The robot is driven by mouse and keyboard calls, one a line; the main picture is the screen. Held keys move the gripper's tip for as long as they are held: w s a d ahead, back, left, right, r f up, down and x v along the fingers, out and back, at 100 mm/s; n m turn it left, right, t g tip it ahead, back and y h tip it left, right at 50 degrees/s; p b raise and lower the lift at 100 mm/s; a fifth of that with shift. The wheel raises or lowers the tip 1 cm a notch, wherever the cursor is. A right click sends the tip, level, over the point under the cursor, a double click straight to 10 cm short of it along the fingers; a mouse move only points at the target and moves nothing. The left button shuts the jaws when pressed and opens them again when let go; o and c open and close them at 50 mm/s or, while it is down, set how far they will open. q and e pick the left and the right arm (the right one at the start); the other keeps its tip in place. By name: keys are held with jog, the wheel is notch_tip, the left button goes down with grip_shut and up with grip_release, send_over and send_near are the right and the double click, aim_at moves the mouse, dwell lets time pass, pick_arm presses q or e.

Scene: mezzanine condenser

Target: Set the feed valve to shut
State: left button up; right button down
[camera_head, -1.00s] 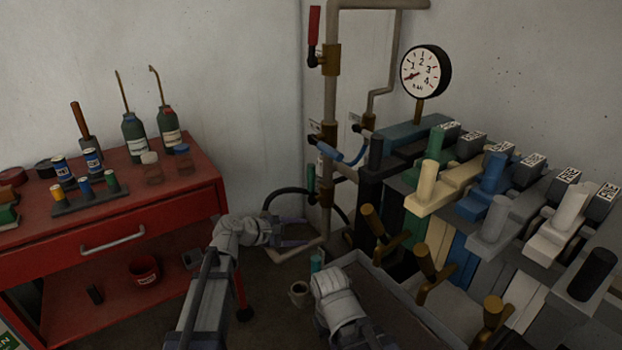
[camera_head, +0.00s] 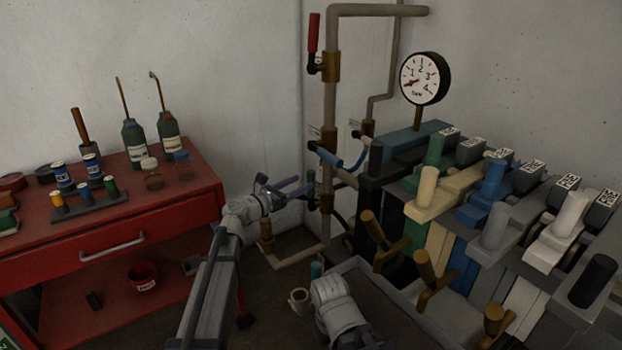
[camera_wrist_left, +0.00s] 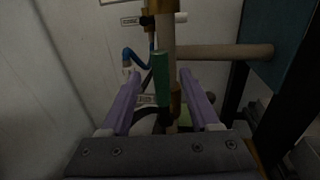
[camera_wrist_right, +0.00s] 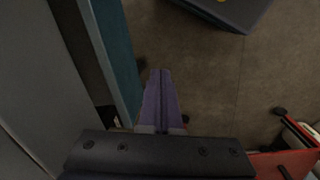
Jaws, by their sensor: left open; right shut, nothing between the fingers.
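Several lever valves sit on the pipework; their tags are too small to read, so I cannot tell which is the feed valve. A green lever (camera_wrist_left: 161,80) stands upright along the vertical pipe in the left wrist view. My left gripper (camera_head: 301,187) is open, its purple fingers on either side of this lever, with gaps at both sides. The left fingers partly hide it in the head view. A blue lever (camera_head: 328,157) slants down above it. A red lever (camera_head: 313,33) points up at the top. My right gripper (camera_wrist_right: 160,73) is shut and empty, pointing at the floor.
A red tool cart (camera_head: 150,233) with bottles and spools stands at the left. A pressure gauge (camera_head: 421,79) and a bank of coloured levers (camera_head: 490,190) fill the right.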

aim_at(308, 179)
pick_arm(q)
jog(key=x, duration=0.5)
jog(key=shift+w+d, duration=0.2)
jog(key=shift+c, duration=0.3)
grip_shut()
dwell(0.9)
